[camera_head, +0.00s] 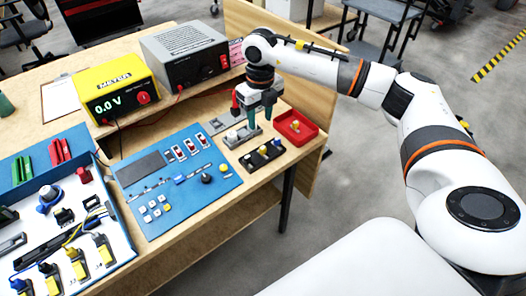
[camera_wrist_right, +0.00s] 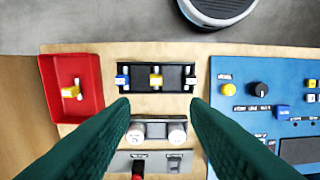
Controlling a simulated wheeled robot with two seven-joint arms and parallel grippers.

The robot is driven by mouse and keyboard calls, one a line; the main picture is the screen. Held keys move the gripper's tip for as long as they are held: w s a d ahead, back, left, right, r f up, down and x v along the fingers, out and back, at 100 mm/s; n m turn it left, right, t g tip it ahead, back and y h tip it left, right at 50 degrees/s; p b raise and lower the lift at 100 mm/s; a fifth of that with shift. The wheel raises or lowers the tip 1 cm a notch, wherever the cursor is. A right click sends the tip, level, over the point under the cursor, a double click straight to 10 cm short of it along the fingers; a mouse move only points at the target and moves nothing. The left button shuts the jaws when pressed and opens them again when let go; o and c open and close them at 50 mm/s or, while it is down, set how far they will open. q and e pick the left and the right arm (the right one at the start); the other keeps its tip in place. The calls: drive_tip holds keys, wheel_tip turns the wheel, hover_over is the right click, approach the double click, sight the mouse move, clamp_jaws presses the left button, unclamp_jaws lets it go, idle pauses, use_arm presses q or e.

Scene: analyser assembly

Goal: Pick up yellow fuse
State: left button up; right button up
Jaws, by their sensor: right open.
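A yellow fuse (camera_wrist_right: 155,80) sits in the middle of a black holder (camera_wrist_right: 143,86), between a blue fuse (camera_wrist_right: 122,80) and a whitish one (camera_wrist_right: 190,80). Another yellow piece (camera_wrist_right: 71,91) lies in a red tray (camera_wrist_right: 52,72). In the head view the black holder (camera_head: 247,161) stands at the front edge of the table, beside the red tray (camera_head: 312,132). My right gripper (camera_head: 254,116) is above the table behind the holder, open and empty. In the wrist view its green fingers (camera_wrist_right: 160,106) point toward the holder, spread either side of it. My left gripper is out of view.
A grey holder with white round parts (camera_wrist_right: 157,132) is next to the black holder. A blue control panel (camera_head: 160,202) lies left of it in the head view. A yellow meter (camera_head: 108,77) and grey power supply (camera_head: 186,45) stand behind. A wooden board borders the far side.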

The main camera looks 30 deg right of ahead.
drive_tip(key=p, duration=0.1)
hover_over(263, 147)
wheel_tip(263, 147, down, 6)
drive_tip(key=shift+w+a+f, duration=0.15)
drive_tip(key=shift+f, duration=0.1)
drive_tip(key=f+p, duration=0.1)
drive_tip(key=f, duration=0.3)
drive_tip(key=shift+s+f, duration=0.15)
drive_tip(key=shift+s, duration=0.05)
drive_tip(key=shift+f, duration=0.5)
clamp_jaws()
